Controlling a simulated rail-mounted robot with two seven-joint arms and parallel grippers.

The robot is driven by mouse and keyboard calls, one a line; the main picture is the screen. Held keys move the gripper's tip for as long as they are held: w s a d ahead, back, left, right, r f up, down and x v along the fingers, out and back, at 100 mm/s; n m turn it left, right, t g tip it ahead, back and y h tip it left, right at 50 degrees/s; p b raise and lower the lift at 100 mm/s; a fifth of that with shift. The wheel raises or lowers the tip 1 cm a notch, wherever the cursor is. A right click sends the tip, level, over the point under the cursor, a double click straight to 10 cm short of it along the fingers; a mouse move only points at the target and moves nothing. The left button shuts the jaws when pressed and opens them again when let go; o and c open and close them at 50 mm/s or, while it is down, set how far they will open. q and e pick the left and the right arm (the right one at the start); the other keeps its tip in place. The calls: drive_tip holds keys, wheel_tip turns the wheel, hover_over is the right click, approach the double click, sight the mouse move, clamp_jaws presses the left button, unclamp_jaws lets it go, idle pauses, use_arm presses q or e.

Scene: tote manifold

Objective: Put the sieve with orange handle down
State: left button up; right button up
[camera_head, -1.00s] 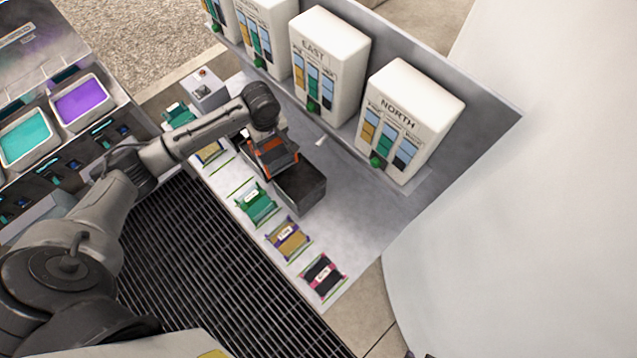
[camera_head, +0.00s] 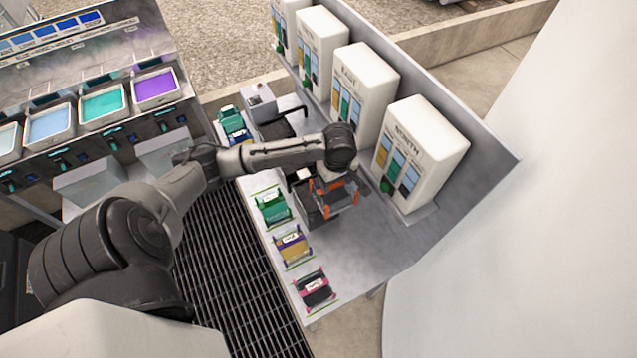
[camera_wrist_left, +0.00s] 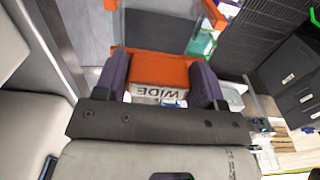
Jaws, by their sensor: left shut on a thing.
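The sieve with the orange handle (camera_head: 340,198) is above the grey bench, beside or partly over a dark open bin (camera_head: 311,213); the overlap hides which. My left gripper (camera_head: 327,180) is shut on its handle. In the left wrist view the orange handle (camera_wrist_left: 162,68), with a white label reading "WIDE", sits between the two purple-grey fingers of my left gripper (camera_wrist_left: 160,82). Whether the sieve's underside touches anything cannot be told. My right gripper is not in view.
White dispensers, including the one marked NORTH (camera_head: 421,155), stand along the back of the bench. Green (camera_head: 272,206), yellow-purple (camera_head: 293,248) and pink-black (camera_head: 314,291) items line the front edge. Bare bench (camera_head: 365,245) shows at the right. A dark floor grate (camera_head: 235,275) lies in front.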

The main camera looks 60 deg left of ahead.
use_arm(q)
drive_tip(key=a+f+p, duration=0.1)
drive_tip(key=a+f, duration=0.8)
drive_tip(key=shift+s+a+f, duration=0.15)
drive_tip(key=shift+s+f, duration=0.1)
drive_tip(key=shift+s, duration=0.15)
drive_tip(key=shift+f, duration=0.2)
drive_tip(key=o, duration=1.3)
drive_tip(key=shift+c, duration=0.2)
